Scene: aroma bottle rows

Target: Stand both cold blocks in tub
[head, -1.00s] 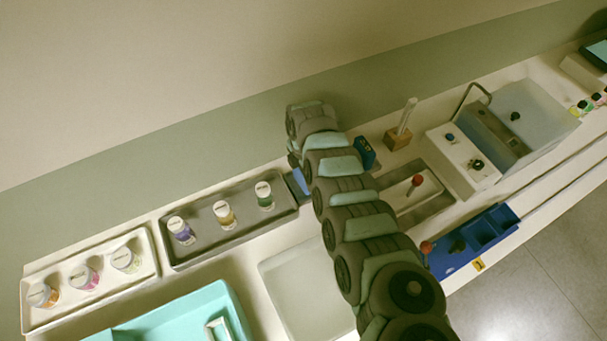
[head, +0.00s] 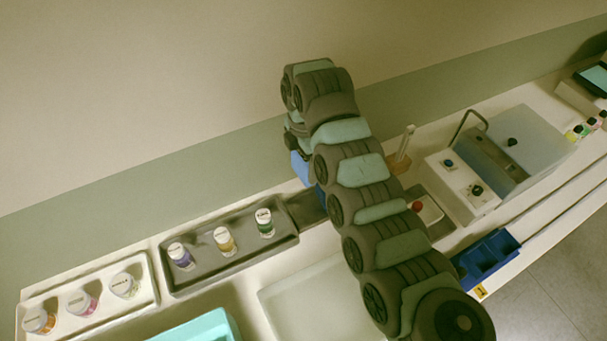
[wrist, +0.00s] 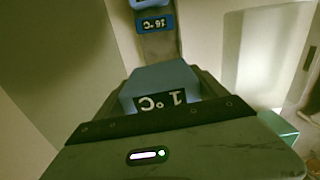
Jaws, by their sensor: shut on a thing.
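My gripper (head: 296,146) is shut on a blue cold block (head: 301,168), held above the bench near the back wall. In the wrist view the block (wrist: 158,76) sits between the fingers, with a dark label reading about 1 °C, upside down. A second blue piece with a label near 16 °C (wrist: 155,23) is at the top of that view, beyond the held block; I cannot tell whether it is the other cold block. A turquoise container (head: 215,326) is cut off at the bottom of the head view. A pale shallow container (head: 315,305) lies right of it. I cannot tell which is the tub.
A grey tray (head: 240,262) holds three capped bottles, and a white tray (head: 150,296) left of it holds three more. Right of my arm stand a wooden holder (head: 398,165), a water bath (head: 500,160) and a blue compartment box (head: 488,262). The wall runs close behind.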

